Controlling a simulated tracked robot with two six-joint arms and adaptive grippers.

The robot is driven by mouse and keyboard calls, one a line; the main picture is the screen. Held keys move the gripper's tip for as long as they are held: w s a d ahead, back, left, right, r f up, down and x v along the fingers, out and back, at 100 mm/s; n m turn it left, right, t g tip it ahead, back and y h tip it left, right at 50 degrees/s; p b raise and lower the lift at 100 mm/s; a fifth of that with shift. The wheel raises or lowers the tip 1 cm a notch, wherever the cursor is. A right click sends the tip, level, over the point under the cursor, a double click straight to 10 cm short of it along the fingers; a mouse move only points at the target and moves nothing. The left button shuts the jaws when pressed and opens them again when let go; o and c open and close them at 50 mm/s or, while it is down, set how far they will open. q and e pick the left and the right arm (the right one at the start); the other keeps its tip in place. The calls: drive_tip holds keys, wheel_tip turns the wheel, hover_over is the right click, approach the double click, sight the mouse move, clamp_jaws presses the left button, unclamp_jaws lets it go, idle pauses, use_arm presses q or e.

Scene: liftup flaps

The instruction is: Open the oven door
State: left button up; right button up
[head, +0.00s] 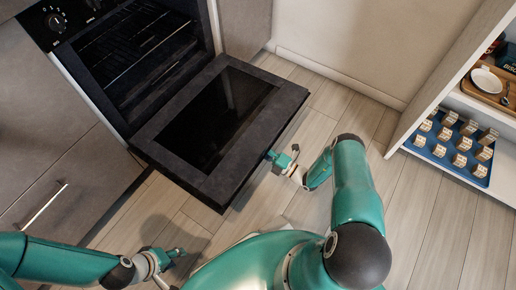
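The oven (135,50) is at the upper left, with a dark cavity and wire racks showing. Its door (222,118) is folded down and stands out from the front, its dark glass panel facing up. My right gripper (276,158) is at the right edge of the door, close to its outer corner. I cannot tell whether it touches the door, and its fingers are too small to read. My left gripper (177,254) is low over the floor at the bottom left, apart from the door. The door's handle is hidden.
A drawer front with a metal handle (45,206) is at the left. A control knob (57,22) sits above the oven. A shelf at the right holds a blue tray (420,150) of several small blocks and a wooden tray (466,85). Wooden floor between is clear.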

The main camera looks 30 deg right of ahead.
drive_tip(key=shift+w+a, duration=0.1)
drive_tip(key=shift+w, duration=0.2)
clamp_jaws()
drive_tip(key=shift+r, duration=0.15)
drive_tip(key=shift+g+h, duration=0.4)
drive_tip(key=shift+g, duration=0.5)
wheel_tip(320, 180, up, 7)
drive_tip(key=p, duration=0.7)
drive_tip(key=shift+r+p, duration=0.2)
drive_tip(key=shift+p, duration=0.1)
drive_tip(key=shift+f, duration=0.1)
